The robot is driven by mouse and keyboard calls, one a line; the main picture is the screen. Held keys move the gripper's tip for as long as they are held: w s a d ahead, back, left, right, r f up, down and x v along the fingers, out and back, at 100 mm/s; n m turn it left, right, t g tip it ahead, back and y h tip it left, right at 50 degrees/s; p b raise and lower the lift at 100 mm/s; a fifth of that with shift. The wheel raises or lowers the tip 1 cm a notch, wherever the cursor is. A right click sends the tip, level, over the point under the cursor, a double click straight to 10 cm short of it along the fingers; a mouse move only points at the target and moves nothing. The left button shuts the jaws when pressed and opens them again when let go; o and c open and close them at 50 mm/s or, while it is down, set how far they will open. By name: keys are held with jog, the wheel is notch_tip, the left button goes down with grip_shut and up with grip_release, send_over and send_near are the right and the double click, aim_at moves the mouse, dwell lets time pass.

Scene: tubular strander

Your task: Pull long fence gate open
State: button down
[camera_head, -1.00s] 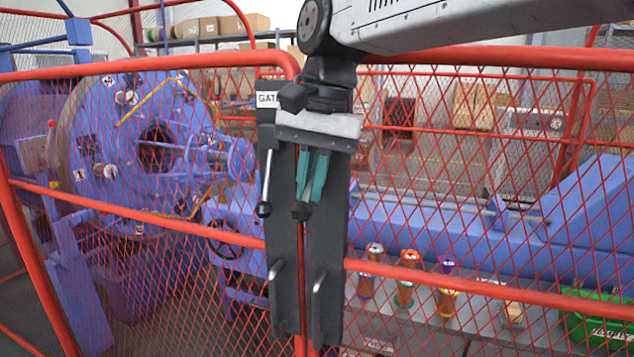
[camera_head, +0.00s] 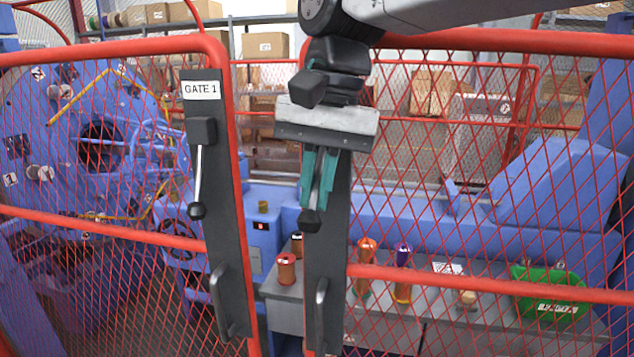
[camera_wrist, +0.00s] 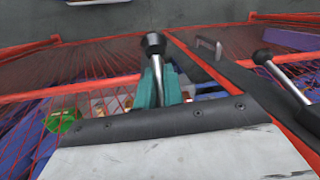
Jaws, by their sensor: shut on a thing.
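A red mesh fence gate has two leaves. The left leaf (camera_head: 120,230) carries a dark plate (camera_head: 213,140) labelled GATE 1, with its own lever (camera_head: 198,180). The right leaf (camera_head: 480,290) has a matching dark plate (camera_head: 340,200). My gripper (camera_head: 316,190) is in front of that plate, its teal fingers shut on the right leaf's lever; the black knob (camera_head: 309,221) shows below the fingertips. In the wrist view the knob (camera_wrist: 154,42) sticks out past the teal fingers (camera_wrist: 158,92). A gap stands between the two plates. Most of the held lever is hidden by my gripper.
Behind the fence are blue machinery (camera_head: 545,185), a grey bench (camera_head: 290,310) with several spools, a green bin (camera_head: 548,295) and shelved boxes (camera_head: 265,46). Vertical pull handles (camera_head: 321,310) sit low on the plates. The left leaf's lever (camera_wrist: 285,75) shows at right in the wrist view.

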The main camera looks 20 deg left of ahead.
jog(key=c, duration=1.5)
grip_release()
jog(key=shift+r, duration=0.1)
notch_tip(320, 180, up, 8)
jog(key=d, duration=0.1)
jog(key=shift+w, duration=0.4)
jog(key=shift+o, duration=0.5)
